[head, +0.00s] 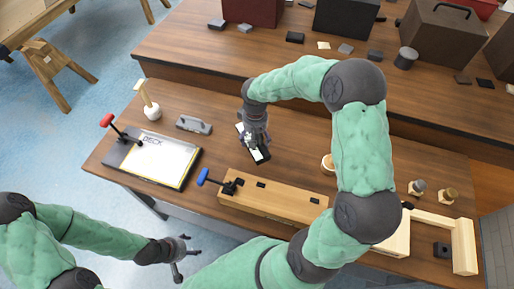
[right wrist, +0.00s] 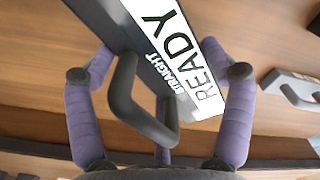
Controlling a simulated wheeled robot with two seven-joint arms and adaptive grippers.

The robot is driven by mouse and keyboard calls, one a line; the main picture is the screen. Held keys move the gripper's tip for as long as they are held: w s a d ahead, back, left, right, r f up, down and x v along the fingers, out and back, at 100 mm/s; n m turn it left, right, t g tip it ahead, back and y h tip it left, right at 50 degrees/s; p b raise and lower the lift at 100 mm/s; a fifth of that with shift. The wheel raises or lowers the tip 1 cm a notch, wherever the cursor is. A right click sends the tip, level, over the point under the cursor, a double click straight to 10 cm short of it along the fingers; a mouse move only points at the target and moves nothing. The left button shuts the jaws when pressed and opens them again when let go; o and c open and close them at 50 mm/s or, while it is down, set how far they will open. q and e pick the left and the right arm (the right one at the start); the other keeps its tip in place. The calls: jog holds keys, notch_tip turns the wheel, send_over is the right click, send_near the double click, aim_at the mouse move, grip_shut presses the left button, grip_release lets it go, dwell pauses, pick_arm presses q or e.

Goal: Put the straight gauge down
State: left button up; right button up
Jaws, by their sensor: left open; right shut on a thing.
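The straight gauge (head: 260,155) is a dark block with a black handle and a white face reading "STRAIGHT READY" in the right wrist view (right wrist: 184,45). In the head view it is at the middle of the workbench, behind the wooden beam. My right gripper (head: 256,137) reaches down from above and is shut on the gauge's handle; its purple fingers surround the handle in the right wrist view. Whether the gauge touches the bench I cannot tell. My left gripper (head: 180,256) is open and empty, off the bench's front edge.
A grey handled block (head: 193,125) lies left of the gauge. A wooden beam (head: 275,197) with a blue-handled clamp (head: 203,177) lies in front.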

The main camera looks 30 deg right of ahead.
jog(key=shift+f+b, duration=0.75)
jog(key=shift+f, duration=2.05)
jog(key=shift+f, duration=0.15)
jog(key=o, duration=1.2)
jog(key=shift+o, duration=0.2)
notch_tip(320, 180, up, 12)
jog(key=p, duration=0.3)
